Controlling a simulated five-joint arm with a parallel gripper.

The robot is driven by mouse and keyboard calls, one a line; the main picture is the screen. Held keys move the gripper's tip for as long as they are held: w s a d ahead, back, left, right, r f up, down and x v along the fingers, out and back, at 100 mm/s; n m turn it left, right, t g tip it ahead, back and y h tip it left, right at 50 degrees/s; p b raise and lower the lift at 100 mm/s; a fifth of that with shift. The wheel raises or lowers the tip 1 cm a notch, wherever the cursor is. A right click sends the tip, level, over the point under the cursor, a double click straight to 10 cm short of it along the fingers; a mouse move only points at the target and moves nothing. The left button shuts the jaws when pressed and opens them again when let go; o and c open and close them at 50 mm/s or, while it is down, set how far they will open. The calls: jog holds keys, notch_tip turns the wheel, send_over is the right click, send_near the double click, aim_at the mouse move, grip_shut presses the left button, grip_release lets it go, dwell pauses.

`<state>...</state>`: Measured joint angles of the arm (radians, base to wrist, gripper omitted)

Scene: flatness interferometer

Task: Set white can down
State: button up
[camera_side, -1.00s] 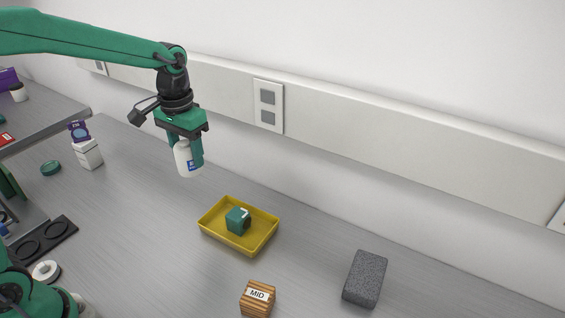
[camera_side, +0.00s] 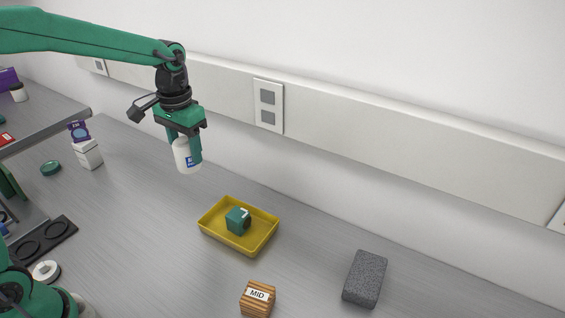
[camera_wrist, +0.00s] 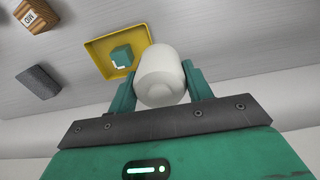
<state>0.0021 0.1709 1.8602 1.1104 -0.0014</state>
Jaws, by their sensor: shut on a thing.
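The white can (camera_side: 185,157) with a small blue label hangs upright between the green fingers of my gripper (camera_side: 185,146). It is held in the air above the grey bench, to the upper left of the yellow tray in the side view. In the wrist view the white can (camera_wrist: 161,76) sits between the two fingers of my gripper (camera_wrist: 160,85), and its rounded end faces the camera. My gripper is shut on it. The can's underside is clear of any surface in the side view.
A yellow tray (camera_side: 263,237) holds a teal block (camera_side: 237,221). A wooden block marked MID (camera_side: 257,299) and a dark grey block (camera_side: 365,279) stand nearby. The wall runs close behind.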

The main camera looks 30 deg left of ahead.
jog(key=d+f+m, duration=0.2)
jog(key=d, duration=2.4)
jog(key=s+d+f+m, duration=0.1)
jog(key=s+d+f, duration=0.1)
jog(key=s+d, duration=0.8)
jog(key=s+d+f+m, duration=0.2)
jog(key=s+d, duration=0.3)
jog(key=d, duration=0.9)
jog(key=w+f, duration=0.2)
jog(key=w, duration=0.1)
jog(key=w+f, duration=0.2)
jog(key=w, duration=0.2)
jog(key=w+a+f, duration=0.1)
jog(key=w+f, duration=0.1)
jog(key=w, duration=0.2)
jog(key=shift+w+f, duration=0.15)
jog(key=shift+f, duration=2.15)
jog(key=shift+f+n, duration=0.15)
jog(key=shift+n, duration=0.15)
jog(key=o, duration=1.1)
